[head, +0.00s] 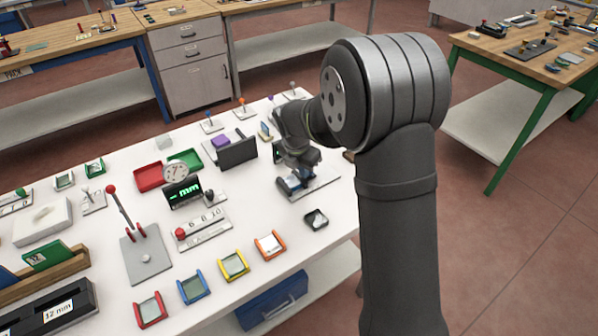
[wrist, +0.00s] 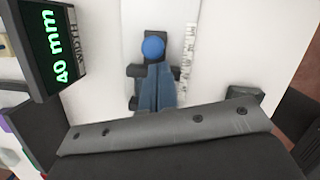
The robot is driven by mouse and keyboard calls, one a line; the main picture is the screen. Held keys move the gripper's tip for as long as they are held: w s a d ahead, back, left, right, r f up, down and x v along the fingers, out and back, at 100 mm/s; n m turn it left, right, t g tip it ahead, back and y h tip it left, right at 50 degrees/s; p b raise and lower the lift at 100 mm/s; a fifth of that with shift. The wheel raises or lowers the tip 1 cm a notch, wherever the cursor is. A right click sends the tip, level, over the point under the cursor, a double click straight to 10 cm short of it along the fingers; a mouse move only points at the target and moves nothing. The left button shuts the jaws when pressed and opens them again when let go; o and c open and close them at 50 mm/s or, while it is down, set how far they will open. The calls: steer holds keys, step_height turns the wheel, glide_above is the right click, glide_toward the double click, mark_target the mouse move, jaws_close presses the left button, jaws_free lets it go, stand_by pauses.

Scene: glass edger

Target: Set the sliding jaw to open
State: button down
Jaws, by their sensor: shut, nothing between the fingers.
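The sliding-jaw fixture stands on a light plate (head: 322,184) at the right end of the white table. In the wrist view a round blue knob (wrist: 153,47) sits on its dark slide (wrist: 158,33), beside a white ruler scale (wrist: 186,60). My gripper (wrist: 156,68) is shut, its blue-grey fingers close together just below the knob in the picture. I cannot tell whether they touch it. In the head view my gripper (head: 291,182) is low over the fixture and hides much of it. A display (wrist: 54,45) reads 40 mm, labelled WIDTH.
The back of a dark panel (head: 237,152) stands left of the fixture. A small black tray (head: 316,219) lies in front of it. Farther left are a dial gauge (head: 177,172), a red-handled lever (head: 110,190) and several coloured trays. The table's right edge is close.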

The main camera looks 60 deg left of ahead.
mark_target(306, 183)
steer(key=w, duration=0.5)
steer(key=shift+w, duration=0.35)
steer(key=shift+s+d, duration=0.15)
steer(key=shift+s, duration=0.35)
steer(key=s, duration=0.1)
steer(key=s+d, duration=0.1)
steer(key=s, duration=0.1)
steer(key=v, duration=1)
steer(key=shift+f, duration=0.1)
